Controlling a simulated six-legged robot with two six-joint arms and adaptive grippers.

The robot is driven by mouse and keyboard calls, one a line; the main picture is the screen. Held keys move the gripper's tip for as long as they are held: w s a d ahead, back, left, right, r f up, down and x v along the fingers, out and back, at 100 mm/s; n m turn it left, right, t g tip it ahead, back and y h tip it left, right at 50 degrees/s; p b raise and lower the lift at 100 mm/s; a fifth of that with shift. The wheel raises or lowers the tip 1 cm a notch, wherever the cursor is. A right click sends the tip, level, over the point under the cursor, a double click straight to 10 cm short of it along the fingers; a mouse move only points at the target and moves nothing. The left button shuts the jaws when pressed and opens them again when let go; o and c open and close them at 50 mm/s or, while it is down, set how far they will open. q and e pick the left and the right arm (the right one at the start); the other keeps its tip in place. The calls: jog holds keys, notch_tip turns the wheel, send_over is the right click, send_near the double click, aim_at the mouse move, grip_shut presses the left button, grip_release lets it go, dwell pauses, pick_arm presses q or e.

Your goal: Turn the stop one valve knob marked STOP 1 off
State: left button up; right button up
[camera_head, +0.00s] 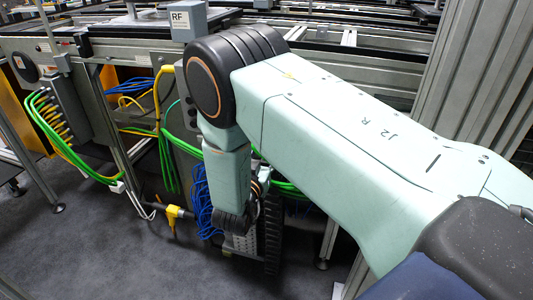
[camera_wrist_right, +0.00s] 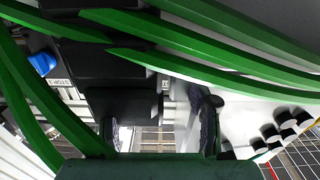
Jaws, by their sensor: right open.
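In the right wrist view, a blue knob (camera_wrist_right: 43,63) shows at the left edge, partly behind green cables. A small label (camera_wrist_right: 61,83) under it starts with STOP, but its number is not clear to me. I cannot make out a knob marked STOP 1. My right gripper (camera_wrist_right: 160,128) is open, its dark fingers apart at the lower middle of the right wrist view. Dark blocks (camera_wrist_right: 120,70) lie just beyond the left finger; I see nothing clearly gripped. In the head view my right arm reaches down to the equipment and hides the gripper's working area. My left gripper is out of view.
Green cables (camera_wrist_right: 215,45) cross close in front of the right wrist camera. In the head view, green cables (camera_head: 58,140) and blue cables (camera_head: 203,200) hang around the frame. A yellow fitting (camera_head: 175,212) sits left of my wrist. The grey floor (camera_head: 110,255) is clear at lower left.

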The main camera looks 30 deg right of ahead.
jog(key=shift+x, duration=0.8)
jog(key=shift+c, duration=0.3)
grip_shut()
